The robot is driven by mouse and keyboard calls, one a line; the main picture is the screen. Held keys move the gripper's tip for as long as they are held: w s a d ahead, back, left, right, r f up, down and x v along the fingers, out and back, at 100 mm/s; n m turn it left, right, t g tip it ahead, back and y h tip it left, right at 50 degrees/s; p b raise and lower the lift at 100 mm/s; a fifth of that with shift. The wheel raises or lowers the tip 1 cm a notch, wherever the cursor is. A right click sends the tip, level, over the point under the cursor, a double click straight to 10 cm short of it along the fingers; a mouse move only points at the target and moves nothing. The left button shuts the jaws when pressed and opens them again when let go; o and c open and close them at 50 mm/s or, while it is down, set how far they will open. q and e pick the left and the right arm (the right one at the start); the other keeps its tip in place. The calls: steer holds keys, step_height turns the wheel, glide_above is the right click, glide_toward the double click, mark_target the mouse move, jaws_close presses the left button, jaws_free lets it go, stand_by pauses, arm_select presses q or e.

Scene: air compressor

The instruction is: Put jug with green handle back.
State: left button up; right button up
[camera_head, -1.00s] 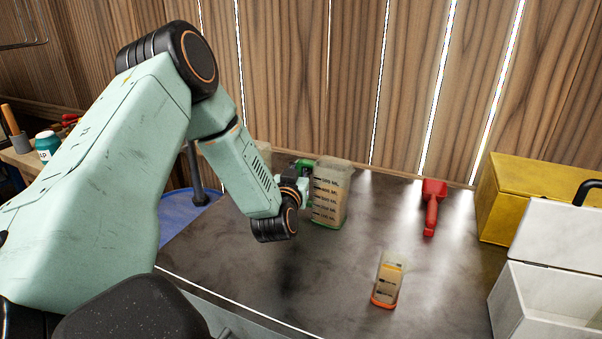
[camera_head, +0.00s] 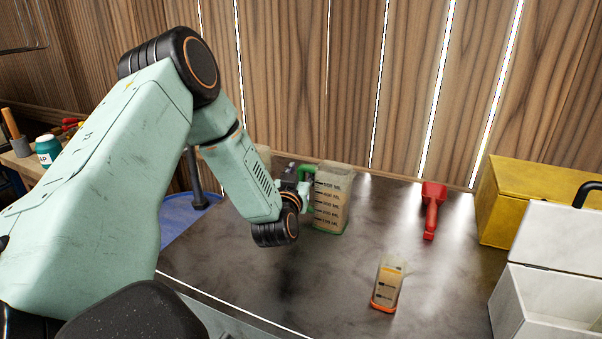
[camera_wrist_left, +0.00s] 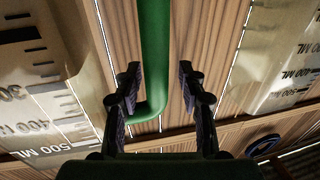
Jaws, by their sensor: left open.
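The jug with the green handle (camera_head: 332,200) is a translucent measuring jug with black marks, standing upright on the dark worktop. Its green handle (camera_head: 307,171) is on its left side, towards my left gripper (camera_head: 303,182). In the left wrist view the handle (camera_wrist_left: 155,55) runs between the two fingers of the open left gripper (camera_wrist_left: 157,95), with gaps on both sides. The jug's marked wall (camera_wrist_left: 40,90) fills the left of that view. The wrist partly hides the gripper in the head view. My right gripper is not in view.
A small orange-based jug (camera_head: 388,283) stands at the front. A red tool (camera_head: 432,208) lies behind it. A yellow box (camera_head: 525,200) and an open white box (camera_head: 550,300) are at right. Another marked container (camera_wrist_left: 280,60) is close right of my fingers. The middle worktop is clear.

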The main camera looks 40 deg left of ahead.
mark_target(322, 194)
arm_select(q)
steer(key=p+v, duration=0.1)
steer(key=v, duration=0.6)
steer(key=shift+s+d+f, duration=0.15)
steer(key=shift+s+d, duration=0.05)
steer(key=shift+s, duration=0.1)
steer(key=shift+s, duration=0.1)
stand_by(0.5)
